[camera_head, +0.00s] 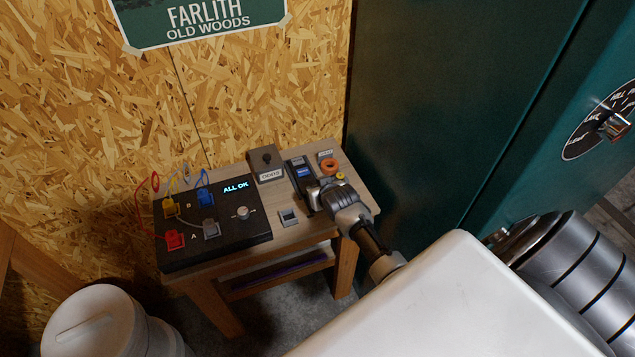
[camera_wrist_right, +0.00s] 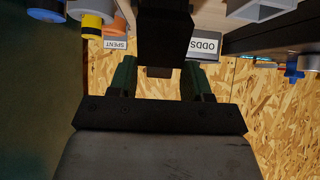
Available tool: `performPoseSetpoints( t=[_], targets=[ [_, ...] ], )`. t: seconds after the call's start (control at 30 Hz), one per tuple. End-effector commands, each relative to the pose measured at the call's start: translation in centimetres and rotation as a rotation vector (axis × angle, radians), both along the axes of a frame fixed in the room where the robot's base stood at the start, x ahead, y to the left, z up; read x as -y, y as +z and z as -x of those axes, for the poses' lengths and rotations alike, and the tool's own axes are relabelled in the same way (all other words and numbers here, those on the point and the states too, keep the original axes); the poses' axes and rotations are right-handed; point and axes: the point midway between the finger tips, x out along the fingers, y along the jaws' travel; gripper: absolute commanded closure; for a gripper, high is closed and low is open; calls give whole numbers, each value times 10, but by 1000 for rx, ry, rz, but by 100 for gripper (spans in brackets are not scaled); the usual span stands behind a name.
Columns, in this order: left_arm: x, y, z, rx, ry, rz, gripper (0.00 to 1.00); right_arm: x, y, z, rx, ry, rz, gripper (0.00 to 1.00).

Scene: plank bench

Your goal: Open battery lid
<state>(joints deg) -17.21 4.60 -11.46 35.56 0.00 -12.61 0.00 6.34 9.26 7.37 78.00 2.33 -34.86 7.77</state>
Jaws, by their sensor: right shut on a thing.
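A narrow black device (camera_head: 298,170) with a blue patch lies on the right part of the wooden bench. My right gripper (camera_head: 314,194) is at its near end and hides that end. In the right wrist view the gripper (camera_wrist_right: 160,78) has its two dark fingers on either side of a black block (camera_wrist_right: 165,32), which seems to be this device, and is shut on it. I cannot make out the battery lid or whether it is open. My left gripper is not in view.
A black panel (camera_head: 188,240) reading "ALL OK", with coloured plugs and wires, fills the bench's left side. An ODDS box (camera_head: 265,160) stands behind. An orange ring (camera_head: 329,165) and a grey socket (camera_head: 289,218) flank the device. A green cabinet (camera_head: 440,110) stands close on the right.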

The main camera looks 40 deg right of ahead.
Motion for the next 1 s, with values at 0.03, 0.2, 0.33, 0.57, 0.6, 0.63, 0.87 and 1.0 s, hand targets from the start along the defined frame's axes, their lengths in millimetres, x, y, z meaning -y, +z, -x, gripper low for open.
performPoseSetpoints(
  t=[0.03,0.2,0.33,0.57,0.6,0.63,0.87,1.0],
  targets=[
    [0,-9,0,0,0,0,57,-1,-6,5,45,1,12,75],
    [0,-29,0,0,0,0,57,-4,-11,15,201,-1,48,75],
    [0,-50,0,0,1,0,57,-5,-16,22,322,-2,77,75],
    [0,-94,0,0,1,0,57,-9,-26,35,535,-2,128,75],
    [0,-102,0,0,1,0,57,-9,-27,36,574,-2,138,75],
    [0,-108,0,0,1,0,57,-9,-28,38,601,-2,144,75],
    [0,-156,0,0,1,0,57,-11,-38,47,800,-2,193,75],
    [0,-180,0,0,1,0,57,-12,-42,50,900,0,217,75]
  ],
)
